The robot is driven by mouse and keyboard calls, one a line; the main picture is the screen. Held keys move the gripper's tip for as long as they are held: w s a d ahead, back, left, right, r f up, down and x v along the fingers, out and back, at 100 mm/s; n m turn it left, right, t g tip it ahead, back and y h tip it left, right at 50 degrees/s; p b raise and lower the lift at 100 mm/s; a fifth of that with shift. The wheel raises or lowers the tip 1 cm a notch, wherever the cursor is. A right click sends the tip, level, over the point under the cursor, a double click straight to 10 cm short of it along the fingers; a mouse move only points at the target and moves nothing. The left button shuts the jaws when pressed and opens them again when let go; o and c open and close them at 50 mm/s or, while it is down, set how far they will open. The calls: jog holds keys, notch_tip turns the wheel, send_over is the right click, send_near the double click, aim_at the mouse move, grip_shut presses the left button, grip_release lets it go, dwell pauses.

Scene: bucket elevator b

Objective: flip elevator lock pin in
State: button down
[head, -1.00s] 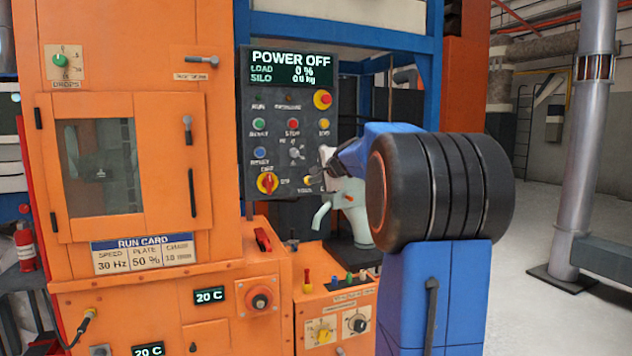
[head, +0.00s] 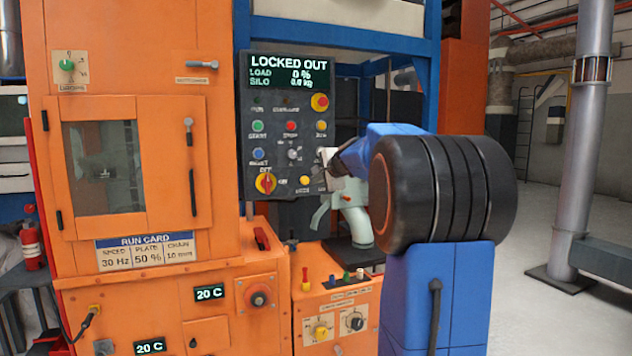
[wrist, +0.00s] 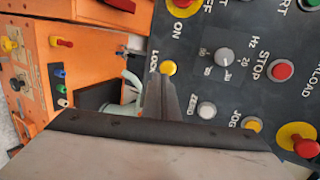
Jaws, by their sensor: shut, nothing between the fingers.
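The lock pin (head: 304,181) is a small yellow knob low on the dark control panel (head: 284,215). In the wrist view the lock pin (wrist: 168,68) sits beside its "LOCK" label, just off the fingertips. My gripper (head: 325,159) is at the lower right part of the panel, its fingers shut and empty. In the wrist view my gripper (wrist: 166,82) points at the pin; whether the tips touch it cannot be told. The panel display (head: 290,69) reads "LOCKED OUT", with load 0 %.
A red and yellow rotary switch (head: 265,183) is left of the pin. A grey speed knob (wrist: 224,57), a white zero button (wrist: 206,110) and a red stop button (wrist: 282,70) are close by. An orange cabinet (head: 215,150) stands left; open floor lies right.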

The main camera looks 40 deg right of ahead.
jog(key=v, duration=0.9)
jog(key=shift+s, duration=0.1)
dwell(0.3)
jog(key=s+a+f+n+g+y, duration=0.1)
jog(key=s+a+f+n, duration=0.3)
jog(key=a, duration=0.5)
jog(key=s+a+f+n+g+y, duration=0.1)
jog(key=s+a+f+n+g, duration=0.15)
jog(key=s+a+f, duration=0.45)
jog(key=s+a+f+n+g+y, duration=0.1)
jog(key=s+a+f+n, duration=0.25)
jog(key=a, duration=0.65)
jog(key=s+a+f+n+g, duration=0.2)
jog(key=s+f+n, duration=0.3)
jog(key=s+f, duration=0.4)
jog(key=s+a+f+n+g, duration=0.2)
jog(key=s+a+f+n, duration=0.3)
jog(key=s+f, duration=0.5)
jog(key=s, duration=0.3)
jog(key=shift+s+a+h, duration=0.15)
jog(key=shift+s+h, duration=0.05)
jog(key=shift+h, duration=0.1)
